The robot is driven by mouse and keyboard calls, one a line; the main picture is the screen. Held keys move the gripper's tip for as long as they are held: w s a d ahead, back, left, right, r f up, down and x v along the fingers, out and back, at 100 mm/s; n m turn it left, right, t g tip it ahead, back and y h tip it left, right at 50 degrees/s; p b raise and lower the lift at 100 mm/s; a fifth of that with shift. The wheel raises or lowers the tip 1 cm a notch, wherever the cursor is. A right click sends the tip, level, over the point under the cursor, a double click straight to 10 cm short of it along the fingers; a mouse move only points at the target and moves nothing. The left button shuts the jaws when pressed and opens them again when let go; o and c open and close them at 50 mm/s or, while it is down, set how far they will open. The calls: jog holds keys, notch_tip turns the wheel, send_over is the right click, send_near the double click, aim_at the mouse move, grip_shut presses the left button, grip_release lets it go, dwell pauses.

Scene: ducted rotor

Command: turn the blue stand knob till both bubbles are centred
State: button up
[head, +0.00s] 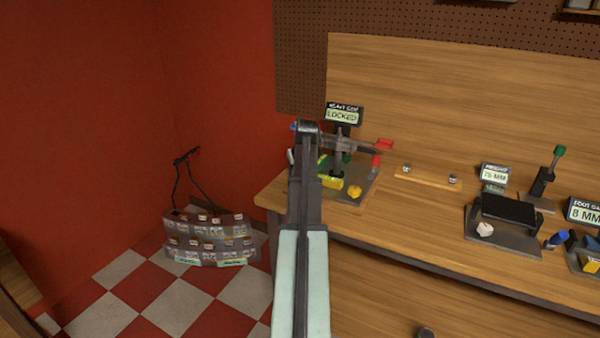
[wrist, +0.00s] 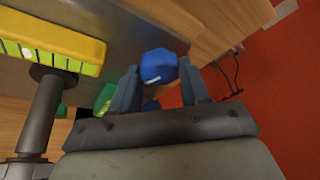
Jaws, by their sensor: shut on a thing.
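In the wrist view the blue knob (wrist: 158,66) sits between the two fingertips of my gripper (wrist: 160,76), which is shut on it. In the head view my arm hides the knob and most of the gripper. The bubbles are too small to tell.
Farther right are a wooden strip with small metal parts (head: 430,176), a 78 MM display (head: 494,175) and a black fixture (head: 505,212). A labelled rack (head: 210,240) stands on the floor at left.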

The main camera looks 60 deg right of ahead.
jog(key=m+g, duration=0.1)
jog(key=m, duration=0.1)
jog(key=m+g+h, duration=0.1)
jog(key=m, duration=0.2)
jog(key=shift+w+a+m, duration=0.1)
jog(key=shift+w+m, duration=0.1)
jog(key=shift+m, duration=0.1)
jog(key=m+g, duration=0.1)
jog(key=m, duration=0.4)
jog(key=shift+w+g, duration=0.15)
jog(key=shift+g, duration=0.25)
jog(key=shift+m, duration=0.3)
jog(key=o, duration=1.1)
jog(key=shift+c, duration=0.2)
jog(key=v, duration=1.3)
jog(key=shift+a+r, duration=0.25)
jog(key=shift+r, duration=0.05)
jog(key=shift+w, duration=0.15)
